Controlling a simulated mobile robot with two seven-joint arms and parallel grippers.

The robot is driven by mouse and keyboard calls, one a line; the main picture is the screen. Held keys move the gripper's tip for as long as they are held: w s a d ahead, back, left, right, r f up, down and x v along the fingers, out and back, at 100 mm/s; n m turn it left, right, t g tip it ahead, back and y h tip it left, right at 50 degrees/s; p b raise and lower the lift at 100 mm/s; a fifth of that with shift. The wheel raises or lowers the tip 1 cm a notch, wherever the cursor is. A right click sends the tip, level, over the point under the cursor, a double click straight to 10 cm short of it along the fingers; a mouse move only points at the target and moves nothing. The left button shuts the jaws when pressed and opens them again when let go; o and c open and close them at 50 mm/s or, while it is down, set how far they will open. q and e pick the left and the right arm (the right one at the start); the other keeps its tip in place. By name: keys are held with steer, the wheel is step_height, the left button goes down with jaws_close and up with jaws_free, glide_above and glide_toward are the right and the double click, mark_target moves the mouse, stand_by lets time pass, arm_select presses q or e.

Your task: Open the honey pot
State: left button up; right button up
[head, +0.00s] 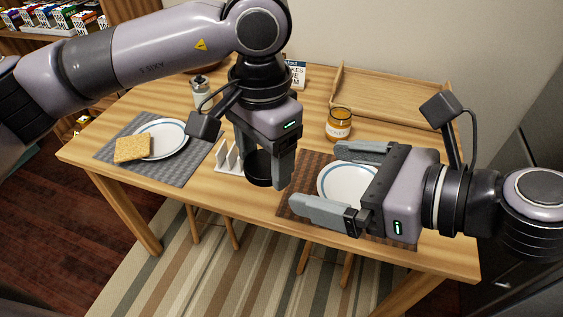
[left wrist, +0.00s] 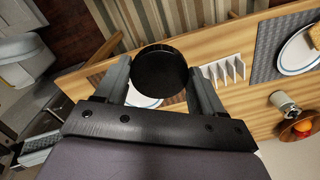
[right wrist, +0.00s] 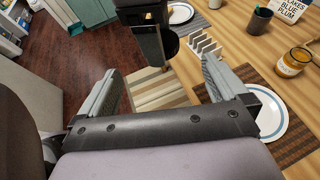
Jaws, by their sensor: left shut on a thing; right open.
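The honey pot (head: 339,124), an amber jar with a pale label, stands upright on the table behind the right place setting. It also shows at the right of the right wrist view (right wrist: 293,62). Its top has a golden rim; I cannot tell for sure whether it is open. My left gripper (head: 264,170) is shut on a dark round lid-like piece (left wrist: 160,70), held above the table's front side, apart from the pot. My right gripper (head: 318,178) is open and empty, over the right plate and nearer the front than the pot.
The right plate (head: 349,182) lies on a brown mat (head: 299,184). A white rack (head: 228,156) stands left of it. Bread (head: 132,148) and another plate (head: 165,136) are on the grey mat. A wooden tray (head: 395,98) is at the back. A dark cup (right wrist: 258,22) stands behind the rack.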

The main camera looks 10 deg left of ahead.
mark_target(266, 164)
steer(key=x, duration=1)
steer(key=shift+w+a, duration=0.15)
steer(key=shift+a, duration=0.1)
steer(key=c, duration=1.1)
arm_select(q)
steer(key=o, duration=1.2)
steer(key=shift+o, duration=0.2)
steer(key=shift+d, duration=0.1)
steer(key=shift+s+d+r, duration=0.1)
steer(key=shift+s, duration=0.05)
